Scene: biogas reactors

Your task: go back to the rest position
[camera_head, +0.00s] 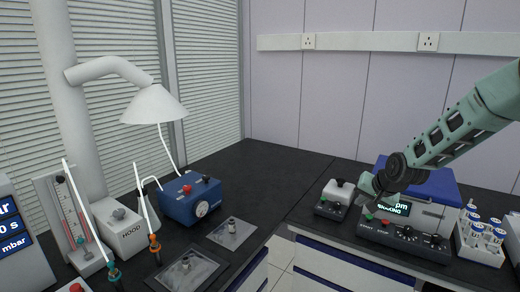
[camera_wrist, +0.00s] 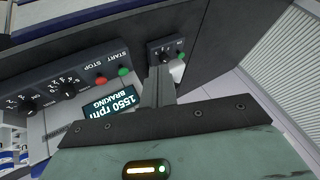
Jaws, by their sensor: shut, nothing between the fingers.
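My gripper (camera_head: 362,197) is at the lower end of my pale green arm, over the front of the blue-and-white centrifuge-like machine (camera_head: 428,215). In the wrist view my gripper's dark fingers (camera_wrist: 160,80) are together with nothing between them. In the head view my gripper partly covers this display. I cannot tell whether the fingertips touch anything.
A small box with a switch (camera_head: 333,198) stands left of the machine. A rack of capped tubes (camera_head: 483,238) stands to its right. On the left bench are a blue pump box (camera_head: 190,198), a flowmeter (camera_head: 75,215) and a fume hood arm (camera_head: 153,105). Space above the benches' middle is free.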

